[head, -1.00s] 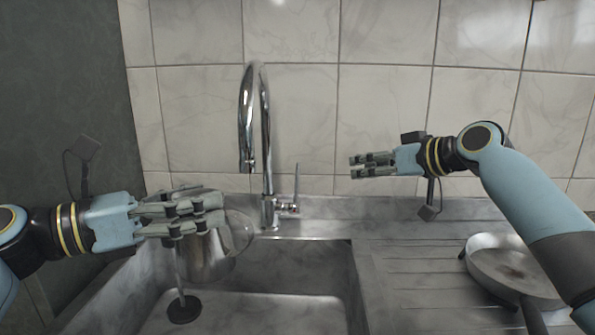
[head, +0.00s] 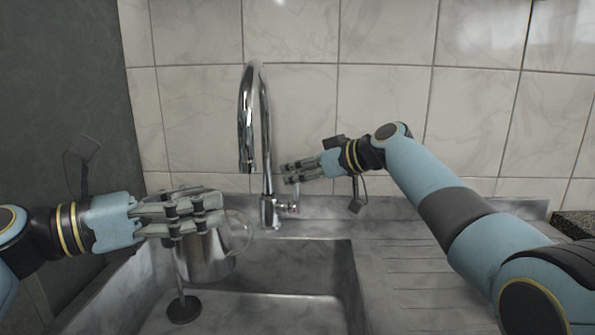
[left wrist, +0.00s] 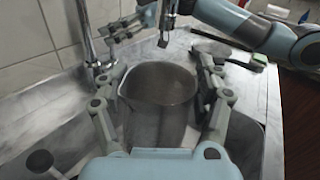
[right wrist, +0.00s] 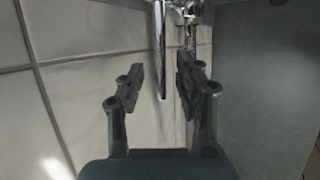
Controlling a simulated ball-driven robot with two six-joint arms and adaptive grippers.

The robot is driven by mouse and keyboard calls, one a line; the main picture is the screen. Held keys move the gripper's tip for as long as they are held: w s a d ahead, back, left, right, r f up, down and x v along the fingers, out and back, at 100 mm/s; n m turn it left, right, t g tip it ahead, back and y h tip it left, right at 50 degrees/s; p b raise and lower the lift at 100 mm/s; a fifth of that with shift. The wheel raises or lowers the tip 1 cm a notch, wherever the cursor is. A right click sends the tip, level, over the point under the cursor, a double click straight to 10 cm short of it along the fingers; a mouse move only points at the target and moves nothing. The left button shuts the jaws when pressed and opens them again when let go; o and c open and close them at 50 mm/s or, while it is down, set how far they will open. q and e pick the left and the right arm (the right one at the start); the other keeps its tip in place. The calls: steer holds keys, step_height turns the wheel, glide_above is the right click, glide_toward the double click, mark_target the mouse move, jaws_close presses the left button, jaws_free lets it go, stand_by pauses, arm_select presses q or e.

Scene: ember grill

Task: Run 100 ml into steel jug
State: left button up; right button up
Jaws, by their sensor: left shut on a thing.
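The steel jug (head: 208,262) is held upright over the sink (head: 290,308). My left gripper (head: 220,212) is shut on it; the left wrist view shows the jug's open mouth (left wrist: 158,82) between the fingers. The chrome tap's spout end (head: 247,165) is above and right of the jug in the head view; no water shows. My right gripper (head: 286,174) is open beside the tap column. The right wrist view shows its fingers (right wrist: 158,88) apart, with a slim chrome rod, probably the tap lever (right wrist: 161,60), seen between them. Contact cannot be told.
The tiled wall (head: 390,100) stands close behind the tap. A dark round piece on a rod (head: 184,309) is in the sink's left part. The ribbed drainer (head: 400,275) lies to the right; my right arm covers much of it. A dark green wall is at left.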

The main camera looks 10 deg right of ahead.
steer(key=shift+w+a, duration=0.1)
steer(key=shift+a, duration=0.05)
steer(key=shift+c, duration=0.3)
jaws_close()
